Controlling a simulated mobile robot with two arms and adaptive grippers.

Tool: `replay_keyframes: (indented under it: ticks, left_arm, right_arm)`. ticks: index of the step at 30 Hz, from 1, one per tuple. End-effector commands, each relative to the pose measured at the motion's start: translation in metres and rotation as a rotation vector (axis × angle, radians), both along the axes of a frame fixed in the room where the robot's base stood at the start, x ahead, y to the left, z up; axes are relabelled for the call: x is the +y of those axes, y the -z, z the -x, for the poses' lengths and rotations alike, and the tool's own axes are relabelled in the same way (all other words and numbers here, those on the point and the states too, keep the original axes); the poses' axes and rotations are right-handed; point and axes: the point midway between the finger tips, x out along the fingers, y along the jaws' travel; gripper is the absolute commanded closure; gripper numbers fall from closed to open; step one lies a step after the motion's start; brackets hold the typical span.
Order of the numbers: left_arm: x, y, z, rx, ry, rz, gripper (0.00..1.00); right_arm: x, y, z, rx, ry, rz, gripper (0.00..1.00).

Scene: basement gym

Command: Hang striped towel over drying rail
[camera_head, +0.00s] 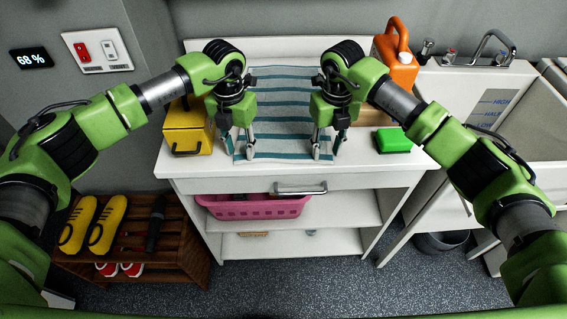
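The striped towel (278,115), white with teal bands, lies spread flat on the white cabinet top (365,165). My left gripper (240,150) points down at the towel's left edge, with its two fingers apart. My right gripper (326,150) points down at the right edge, also with its fingers apart. I cannot tell whether the fingertips touch the cloth. The grippers and wrists hide parts of both side edges. I cannot identify a drying rail in this view; a metal bar handle (300,189) is on the cabinet's front.
A yellow box (187,128) stands left of the towel. A green block (393,140) and an orange jug (396,65) are to the right. A pink basket (255,207) sits on the shelf below. A sink (520,105) adjoins on the right, and a shoe rack (185,245) stands lower left.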

Motion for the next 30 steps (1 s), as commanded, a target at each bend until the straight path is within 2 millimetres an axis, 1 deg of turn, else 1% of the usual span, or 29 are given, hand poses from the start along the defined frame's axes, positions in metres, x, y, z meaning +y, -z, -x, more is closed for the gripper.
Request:
replay_keyframes:
  ticks: [4, 6, 18, 25, 26, 30]
  left_arm:
    - [0.0, 0.0056, 0.0001, 0.0, 0.0, 0.0, 0.68]
    - [0.0, 0.0031, 0.0, 0.0, 0.0, 0.0, 0.68]
    - [0.0003, 0.0065, 0.0004, 0.002, 0.0, -0.001, 0.68]
    - [0.001, 0.009, 0.0007, 0.002, -0.001, -0.003, 0.98]
    - [0.0012, 0.0096, 0.0006, 0.002, -0.001, -0.003, 1.0]
    - [0.0019, 0.0097, 0.0005, 0.003, -0.002, -0.004, 1.0]
  right_arm:
    - [0.0, 0.0056, 0.0, 0.0, 0.0, 0.0, 0.68]
    - [-0.0001, 0.0032, 0.0, 0.0, 0.0, 0.0, 0.68]
    - [-0.0004, 0.0053, 0.0003, 0.001, 0.0, 0.001, 0.68]
    - [-0.0009, 0.0074, 0.0004, 0.001, 0.001, 0.002, 0.98]
    - [-0.001, 0.0077, 0.0002, 0.001, 0.001, 0.002, 1.0]
    - [-0.0017, 0.0081, 0.0003, 0.002, 0.002, 0.004, 1.0]
